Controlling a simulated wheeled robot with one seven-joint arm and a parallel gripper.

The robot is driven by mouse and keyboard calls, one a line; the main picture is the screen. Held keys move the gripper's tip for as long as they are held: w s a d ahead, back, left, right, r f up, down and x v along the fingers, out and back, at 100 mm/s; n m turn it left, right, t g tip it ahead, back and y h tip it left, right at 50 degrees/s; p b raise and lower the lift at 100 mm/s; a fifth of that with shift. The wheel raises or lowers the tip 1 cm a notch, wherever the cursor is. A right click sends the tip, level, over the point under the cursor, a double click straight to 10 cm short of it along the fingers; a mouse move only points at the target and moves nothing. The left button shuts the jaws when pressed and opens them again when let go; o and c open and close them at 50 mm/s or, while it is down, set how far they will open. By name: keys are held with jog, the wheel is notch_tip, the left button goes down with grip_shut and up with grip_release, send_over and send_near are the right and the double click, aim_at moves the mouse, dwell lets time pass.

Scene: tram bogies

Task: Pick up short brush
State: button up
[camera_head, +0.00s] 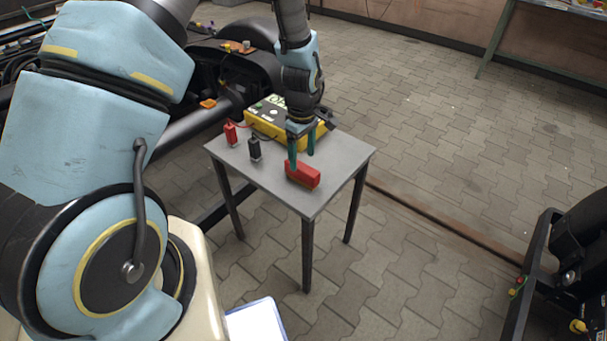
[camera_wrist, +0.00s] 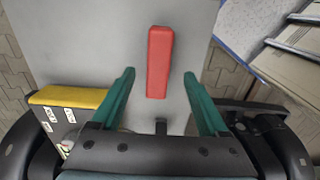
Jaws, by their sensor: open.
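The short brush (camera_head: 303,175) is a red block with a brownish strip low on its side, lying near the front right part of a small grey table (camera_head: 235,165). In the wrist view the brush (camera_wrist: 160,62) is a narrow red bar pointing away from me, between the lines of my two green fingers and mostly beyond them. My gripper (camera_head: 302,162) points down over the table close behind the brush, fingers apart and empty. One finger overlaps the brush's left end in the head view; I cannot tell whether they touch.
A red clamp (camera_head: 231,133) and a black clamp (camera_head: 255,149) stand at the table's left. Dark bogie parts (camera_head: 570,262) lie right. Paved floor beyond the table is clear.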

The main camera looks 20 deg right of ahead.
aim_at(302, 166)
jog(key=shift+w+d+f+p, duration=0.1)
jog(key=shift+f+p, duration=0.25)
jog(key=shift+f, duration=1.1)
jog(key=shift+w+f+p, duration=0.1)
jog(key=shift+f+p, duration=0.25)
jog(key=shift+f, duration=1.1)
grip_shut()
